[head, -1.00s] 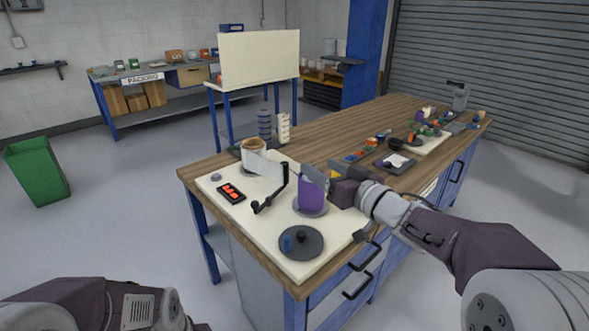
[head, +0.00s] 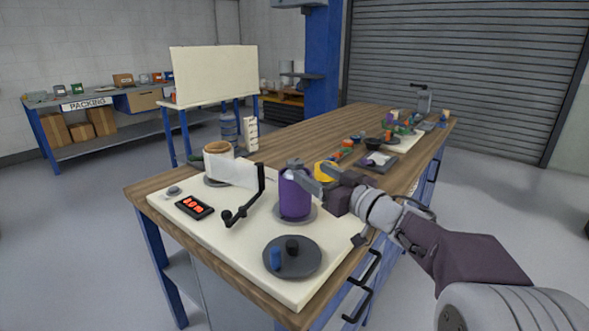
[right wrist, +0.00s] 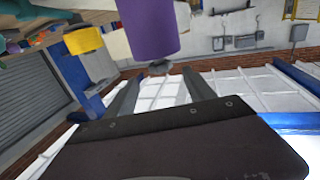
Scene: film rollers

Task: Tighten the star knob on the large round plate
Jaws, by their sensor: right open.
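The large dark round plate (head: 305,262) lies flat at the front of the cream board. A black knob (head: 292,246) stands near its middle, with a blue peg (head: 275,258) beside it; the knob's star shape is too small to make out. My right gripper (head: 307,177) is open and empty, away from that plate, beside the top of a purple roll (head: 295,196). In the right wrist view the purple roll (right wrist: 150,28) and a small grey knob (right wrist: 160,67) on its end lie just ahead of the open fingers. My left gripper is out of view.
The cream board (head: 215,229) also carries a red-digit display (head: 195,207), a black crank arm (head: 245,203) and a white film roll (head: 232,171). A yellow object (head: 325,171) shows behind my right gripper.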

